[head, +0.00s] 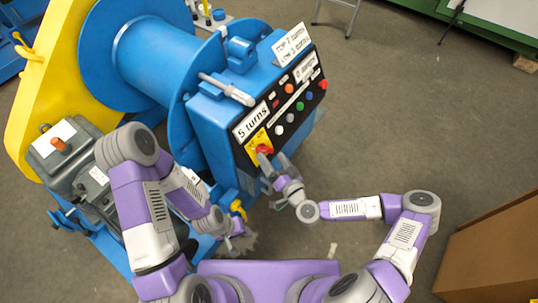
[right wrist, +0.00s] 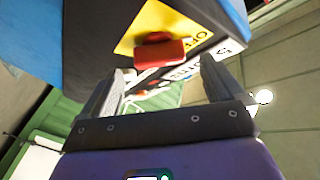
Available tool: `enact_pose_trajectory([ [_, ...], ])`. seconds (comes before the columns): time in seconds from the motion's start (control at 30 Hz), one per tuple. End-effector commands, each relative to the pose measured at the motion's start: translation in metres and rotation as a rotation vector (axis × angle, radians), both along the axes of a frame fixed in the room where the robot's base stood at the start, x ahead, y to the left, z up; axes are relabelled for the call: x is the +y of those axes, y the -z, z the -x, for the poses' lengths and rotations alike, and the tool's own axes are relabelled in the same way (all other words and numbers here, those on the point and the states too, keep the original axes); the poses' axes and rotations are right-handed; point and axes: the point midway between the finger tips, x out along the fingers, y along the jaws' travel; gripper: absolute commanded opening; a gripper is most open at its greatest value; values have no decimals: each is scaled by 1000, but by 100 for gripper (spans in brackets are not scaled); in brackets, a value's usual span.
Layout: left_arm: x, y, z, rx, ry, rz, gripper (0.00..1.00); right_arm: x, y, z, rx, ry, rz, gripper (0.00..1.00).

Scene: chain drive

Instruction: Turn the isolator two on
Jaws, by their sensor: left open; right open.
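A red rotary handle (head: 264,149) sits on a yellow plate (head: 253,143) at the lower left of the black control panel on the blue machine. I cannot read an isolator number on it. In the right wrist view, the red handle (right wrist: 160,52) lies just beyond and between my fingers, with "OFF" on the yellow plate (right wrist: 183,20). My right gripper (head: 269,164) is open in front of the handle; its fingers (right wrist: 163,85) stand apart, and contact is not visible. My left gripper (head: 240,228) is low beside the machine's base, small and partly hidden in the head view.
The panel carries several coloured buttons (head: 289,89) and a "5 turns" label (head: 251,122). An orange knob (head: 58,144) tops a grey box at left. A blue drum (head: 165,50) and yellow guard (head: 48,90) stand behind. A brown box (head: 490,250) is at right; the floor between is clear.

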Motion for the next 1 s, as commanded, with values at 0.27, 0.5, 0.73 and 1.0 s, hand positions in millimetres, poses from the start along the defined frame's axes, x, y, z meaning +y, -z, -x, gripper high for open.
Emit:
enact_pose_trajectory([
  [0.27,0,7,0,0,0,0,43,15,1,-24,2,-1,0,95],
  [0.5,0,7,0,0,0,0,43,15,0,-26,4,-1,0,95],
  [0.73,0,7,0,0,0,0,43,15,0,-25,3,-2,-1,66],
  [1.0,0,6,0,0,0,0,43,15,0,-25,5,-2,-1,39],
])
